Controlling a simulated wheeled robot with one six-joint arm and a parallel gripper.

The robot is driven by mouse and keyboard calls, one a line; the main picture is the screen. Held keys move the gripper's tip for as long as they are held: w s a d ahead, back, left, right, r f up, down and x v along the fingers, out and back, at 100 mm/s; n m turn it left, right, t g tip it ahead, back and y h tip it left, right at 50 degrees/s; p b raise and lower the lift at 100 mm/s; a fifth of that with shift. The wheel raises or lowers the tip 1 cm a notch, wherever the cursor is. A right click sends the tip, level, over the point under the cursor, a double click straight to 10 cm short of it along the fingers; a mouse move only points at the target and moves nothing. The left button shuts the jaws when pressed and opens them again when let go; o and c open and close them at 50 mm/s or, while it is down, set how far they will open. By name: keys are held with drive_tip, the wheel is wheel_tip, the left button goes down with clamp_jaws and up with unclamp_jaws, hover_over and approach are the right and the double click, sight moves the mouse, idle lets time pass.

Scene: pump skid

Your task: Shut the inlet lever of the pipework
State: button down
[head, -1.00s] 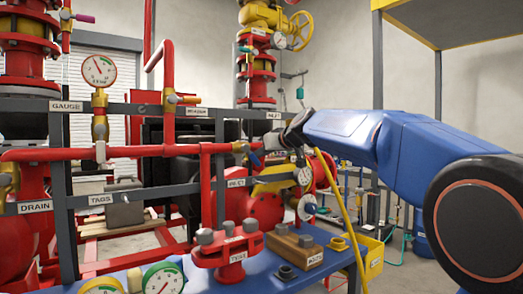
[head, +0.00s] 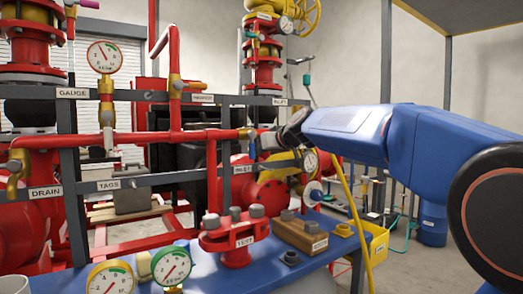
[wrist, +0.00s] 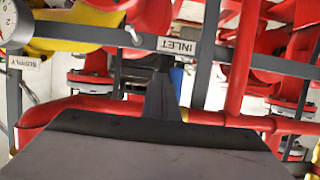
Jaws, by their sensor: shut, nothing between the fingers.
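The inlet lever (head: 252,148) is a small blue handle on a brass valve (head: 243,133) at the right end of the red horizontal pipe. It hangs down from the valve, apparently slanting. In the wrist view a blue piece (wrist: 177,79), likely this lever, shows just right of my fingers, partly hidden. My gripper (head: 264,142) is right beside the lever in the head view. In the wrist view my gripper (wrist: 162,80) is shut and empty, its fingers just below the INLET label (wrist: 177,46). I cannot tell whether it touches the lever.
Dark grey rails (head: 150,180) and red pipes (head: 120,139) surround the lever closely. A pressure gauge (head: 310,161) stands just right of my gripper. Below is a blue bench (head: 325,257) with a red TEST flange (head: 235,240) and a wooden block (head: 300,233).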

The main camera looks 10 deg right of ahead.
drive_tip(key=shift+w+d, duration=0.1)
drive_tip(key=shift+d, duration=0.1)
drive_tip(key=shift+d, duration=0.4)
drive_tip(key=v, duration=0.8)
drive_tip(key=shift+s+r, duration=0.2)
drive_tip(key=shift+s, duration=0.1)
drive_tip(key=shift+d, duration=0.1)
